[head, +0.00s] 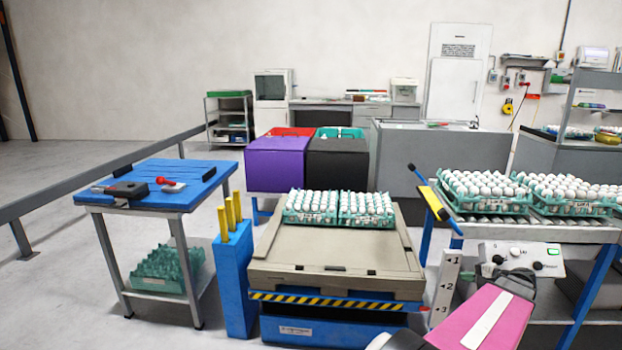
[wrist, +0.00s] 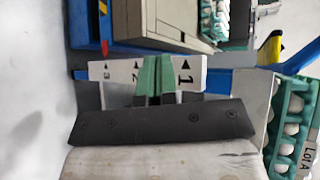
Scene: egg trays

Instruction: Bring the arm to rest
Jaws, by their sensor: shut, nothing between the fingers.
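My gripper (wrist: 154,65) shows in the wrist view, with its two green fingers shut side by side and nothing held between them. Behind the fingers stands the white plate (wrist: 190,72) marked 1, 2 and 3, which the fingers partly cover. I cannot tell the gap between fingers and plate. The same plate (head: 446,285) stands upright in the head view, right of the lift table.
Egg trays (head: 339,221) stand at the back of the pallet (head: 330,255) on the blue lift table. More egg trays (head: 480,207) fill the conveyor at right, beside a control box (head: 522,259). A blue-topped table (head: 165,197) stands left. Floor at far left is clear.

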